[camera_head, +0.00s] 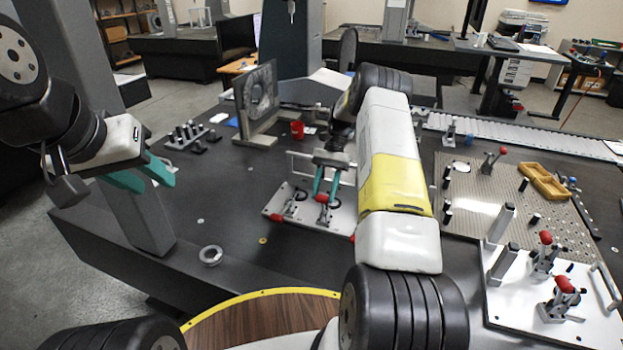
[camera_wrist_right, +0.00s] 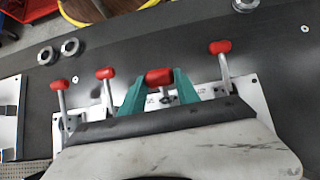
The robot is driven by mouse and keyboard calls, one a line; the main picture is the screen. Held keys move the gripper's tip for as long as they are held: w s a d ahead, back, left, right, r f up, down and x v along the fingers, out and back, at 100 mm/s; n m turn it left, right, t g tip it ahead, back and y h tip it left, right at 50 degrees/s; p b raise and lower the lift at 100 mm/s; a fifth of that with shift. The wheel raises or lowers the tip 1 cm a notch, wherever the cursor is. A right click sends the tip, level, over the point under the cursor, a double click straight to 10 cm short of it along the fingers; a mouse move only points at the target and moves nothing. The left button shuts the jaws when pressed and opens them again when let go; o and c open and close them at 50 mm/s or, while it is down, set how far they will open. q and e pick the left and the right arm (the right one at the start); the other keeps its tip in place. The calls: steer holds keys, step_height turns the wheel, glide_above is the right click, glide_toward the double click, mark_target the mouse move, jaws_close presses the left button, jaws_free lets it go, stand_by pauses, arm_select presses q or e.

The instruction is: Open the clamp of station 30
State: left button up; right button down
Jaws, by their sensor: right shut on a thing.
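A white clamp plate (camera_head: 342,222) with several red-handled toggle clamps stands on the dark table; no station number is readable. My right gripper (camera_head: 325,188) is over this plate. In the right wrist view its teal fingers (camera_wrist_right: 158,80) are on both sides of one red handle (camera_wrist_right: 158,76) and shut on it. Other red handles stand to its left (camera_wrist_right: 106,73) and to its right (camera_wrist_right: 220,47). The body of the held clamp is mostly hidden by the gripper. My left gripper (camera_head: 158,180) is open and empty, in the air at the left, away from the plate.
A second white plate (camera_head: 510,300) with red-handled clamps stands at the right, beside a perforated board (camera_head: 485,215) with a yellow tray (camera_head: 545,182). A metal ring (camera_head: 210,255) lies near the table's front edge.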

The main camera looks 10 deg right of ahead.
steer(key=c, duration=0.9)
jaws_free()
steer(key=shift+v, duration=3.9)
